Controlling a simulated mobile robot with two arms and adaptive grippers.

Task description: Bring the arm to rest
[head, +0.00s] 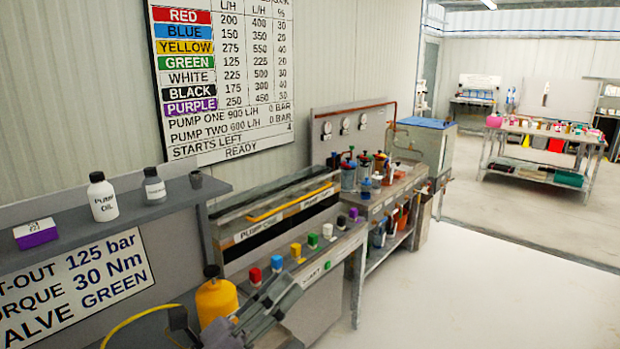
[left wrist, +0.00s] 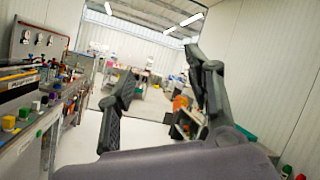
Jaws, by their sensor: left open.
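My left gripper (head: 272,296) is at the bottom of the head view, in front of the pump bench. In the left wrist view its two dark fingers (left wrist: 160,66) are spread apart with nothing between them. It points out over the open floor toward the far tables. My right gripper shows in neither view.
The pump bench (head: 342,244) with coloured knobs lies close beyond my gripper. A yellow bottle (head: 216,302) stands close to the left of it. The floor (head: 480,290) at right is clear.

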